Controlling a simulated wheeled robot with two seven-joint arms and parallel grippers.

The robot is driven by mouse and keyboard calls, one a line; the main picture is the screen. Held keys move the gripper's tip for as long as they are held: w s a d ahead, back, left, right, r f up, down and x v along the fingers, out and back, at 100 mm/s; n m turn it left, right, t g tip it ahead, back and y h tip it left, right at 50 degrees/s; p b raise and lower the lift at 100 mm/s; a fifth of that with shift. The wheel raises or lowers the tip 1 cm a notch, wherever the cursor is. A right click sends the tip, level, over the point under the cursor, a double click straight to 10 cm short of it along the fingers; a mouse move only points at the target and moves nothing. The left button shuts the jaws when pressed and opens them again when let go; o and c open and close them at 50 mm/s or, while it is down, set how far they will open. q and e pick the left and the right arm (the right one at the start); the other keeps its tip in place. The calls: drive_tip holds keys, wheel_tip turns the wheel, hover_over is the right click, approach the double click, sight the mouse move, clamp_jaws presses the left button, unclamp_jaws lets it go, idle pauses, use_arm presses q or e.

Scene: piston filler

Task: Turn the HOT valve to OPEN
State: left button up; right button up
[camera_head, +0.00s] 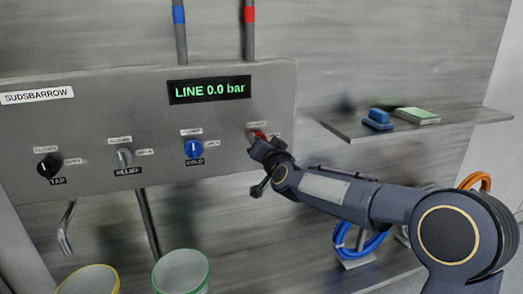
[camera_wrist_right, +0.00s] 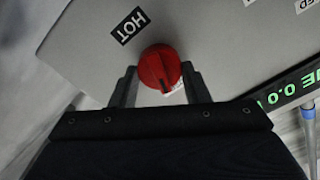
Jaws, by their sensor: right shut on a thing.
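The red HOT valve knob (camera_wrist_right: 160,68) sits on the grey panel in the right wrist view, next to its black HOT label (camera_wrist_right: 130,26). A dark pointer mark shows on the knob's lower edge. My right gripper (camera_wrist_right: 160,86) is shut on the knob, one finger on each side. In the head view a sliver of the red knob (camera_head: 260,135) shows above my right gripper (camera_head: 264,150), which hides the rest and the HOT label. The knob's exact angle is hard to tell. My left gripper is not in view.
The panel (camera_head: 100,110) also bears a blue COLD knob (camera_head: 193,149), a grey RELIEF knob (camera_head: 121,158) and a black TAP knob (camera_head: 49,167). The display (camera_head: 209,90) reads LINE 0.0 bar. A shelf (camera_head: 350,128) holds a blue item and a green-topped block at right.

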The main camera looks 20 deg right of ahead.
drive_tip(key=shift+d+f+m+b, duration=0.15)
drive_tip(key=shift+m+b, duration=1.45)
drive_tip(key=shift+m, duration=1.9)
drive_tip(key=shift+a+f+m+b, duration=0.15)
drive_tip(key=shift+m+b, duration=1.4)
drive_tip(key=shift+m, duration=1.95)
drive_tip(key=o, duration=1)
drive_tip(key=shift+d, duration=0.1)
drive_tip(key=shift+s+r, duration=0.1)
drive_tip(key=s+b, duration=0.1)
drive_tip(key=s, duration=0.6)
drive_tip(key=shift+s+d, duration=0.1)
drive_tip(key=shift+s, duration=0.2)
